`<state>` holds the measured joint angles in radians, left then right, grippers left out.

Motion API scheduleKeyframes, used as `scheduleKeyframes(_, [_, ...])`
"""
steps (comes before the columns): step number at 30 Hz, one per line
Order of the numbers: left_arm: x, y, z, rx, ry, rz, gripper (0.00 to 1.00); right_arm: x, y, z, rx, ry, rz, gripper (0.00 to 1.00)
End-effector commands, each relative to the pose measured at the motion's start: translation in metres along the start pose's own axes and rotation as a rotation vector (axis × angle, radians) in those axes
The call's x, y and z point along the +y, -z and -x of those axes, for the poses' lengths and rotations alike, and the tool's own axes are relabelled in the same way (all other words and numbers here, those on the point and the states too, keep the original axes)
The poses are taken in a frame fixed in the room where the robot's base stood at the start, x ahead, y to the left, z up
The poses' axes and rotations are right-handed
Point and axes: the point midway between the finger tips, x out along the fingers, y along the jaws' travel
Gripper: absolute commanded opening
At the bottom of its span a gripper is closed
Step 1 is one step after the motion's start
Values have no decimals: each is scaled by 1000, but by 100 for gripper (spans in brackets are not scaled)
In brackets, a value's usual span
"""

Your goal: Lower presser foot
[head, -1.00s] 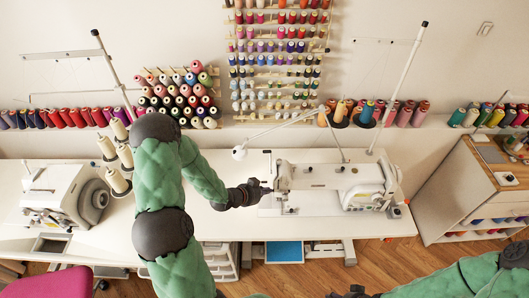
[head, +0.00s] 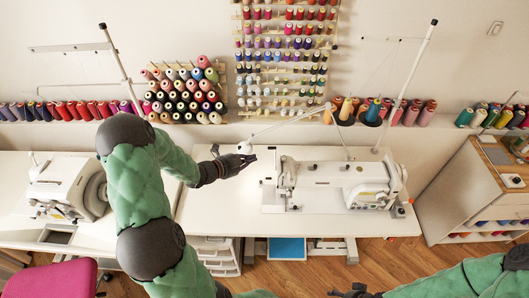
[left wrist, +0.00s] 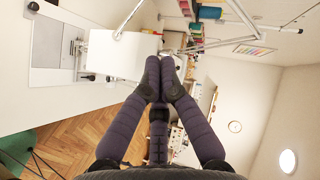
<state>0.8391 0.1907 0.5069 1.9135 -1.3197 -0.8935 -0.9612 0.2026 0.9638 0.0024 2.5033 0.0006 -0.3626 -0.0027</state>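The white sewing machine (head: 332,175) stands on the right part of the white table. Its needle end (head: 287,180) faces left, and the presser foot there is too small to tell whether it is up or down. The machine (left wrist: 120,55) also shows in the left wrist view, with its metal bed plate at the left. My left gripper (head: 250,159) is above the table, left of the needle end and apart from it. Its dark fingers (left wrist: 161,62) come together at the tips with nothing between them. My right gripper (head: 356,292) shows only partly at the bottom edge, with its fingers unclear.
A lamp with a thin arm (head: 285,124) reaches over the table close to my left gripper. A thread stand pole (head: 408,85) rises behind the machine. A second machine (head: 65,188) stands at the left. The table between the machines is largely clear.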

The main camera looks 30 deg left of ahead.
Motion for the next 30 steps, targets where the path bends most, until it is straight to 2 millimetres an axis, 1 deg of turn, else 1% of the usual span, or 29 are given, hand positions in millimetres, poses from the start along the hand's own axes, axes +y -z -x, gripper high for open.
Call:
scheduleKeyframes(5, [0,1,-20,4,0,0,0,0,0,-1,0,0,0,67])
scheduleKeyframes(18, [1,1,-101,3,0,1,0,1,0,-3,0,0,0,67])
scheduleKeyframes(24, [1,-18,-116,-1,-1,0,0,1,0,-3,0,0,0,67])
scheduleKeyframes(30, [0,-27,-125,-1,0,2,0,1,0,-2,0,0,0,67])
